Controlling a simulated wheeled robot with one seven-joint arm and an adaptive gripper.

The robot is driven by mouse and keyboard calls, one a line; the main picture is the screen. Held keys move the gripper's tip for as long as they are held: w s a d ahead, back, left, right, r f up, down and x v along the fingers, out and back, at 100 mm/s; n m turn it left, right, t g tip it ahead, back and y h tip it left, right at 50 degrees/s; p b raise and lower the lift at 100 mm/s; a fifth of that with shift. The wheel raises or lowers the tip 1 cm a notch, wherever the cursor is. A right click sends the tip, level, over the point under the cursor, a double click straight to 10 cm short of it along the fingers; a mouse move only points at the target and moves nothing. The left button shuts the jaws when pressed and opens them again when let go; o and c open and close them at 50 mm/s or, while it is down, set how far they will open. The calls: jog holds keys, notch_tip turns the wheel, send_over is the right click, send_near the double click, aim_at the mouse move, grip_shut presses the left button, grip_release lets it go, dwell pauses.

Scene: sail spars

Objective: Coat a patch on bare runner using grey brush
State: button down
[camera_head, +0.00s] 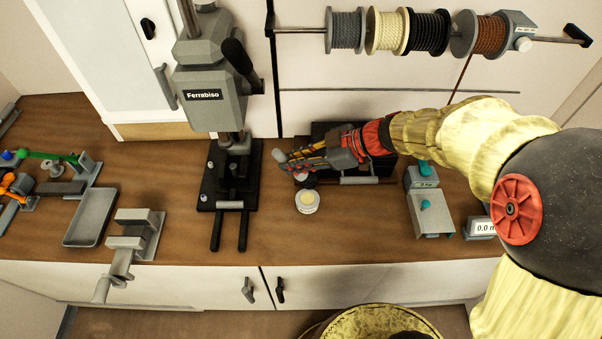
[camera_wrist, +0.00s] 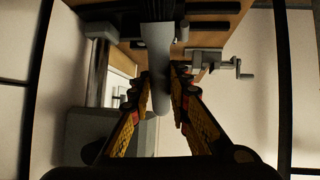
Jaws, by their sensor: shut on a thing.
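My gripper (camera_head: 290,164) is over the middle of the bench, its fingers pointing left. It is shut on a grey rounded handle, which I take for the grey brush; this runs up between the fingers in the wrist view (camera_wrist: 157,50). A rounded grey end (camera_head: 279,155) shows at the fingertips in the head view. I cannot make out its bristles. A small round pot (camera_head: 307,202) with a cream top stands just below the gripper, apart from it. A grey bar (camera_head: 360,181) lies along a dark fixture partly hidden by my gripper; I cannot tell whether it is the bare runner.
A Ferrabiso press (camera_head: 211,100) stands left of the gripper. A vise (camera_head: 134,238) and a grey tray (camera_head: 91,217) are farther left. Grey boxes with teal knobs (camera_head: 431,215) stand to the right. Rope spools (camera_head: 386,31) hang above. Bench front between press and boxes is mostly clear.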

aim_at(294, 176)
jog(key=shift+a+f+p, duration=0.1)
jog(key=shift+f+p, duration=0.45)
jog(key=shift+f, duration=2.4)
jog(key=shift+f+b, duration=0.5)
jog(key=shift+b, duration=0.3)
jog(key=shift+f+b, duration=0.15)
jog(key=shift+b, duration=0.8)
dwell(2.7)
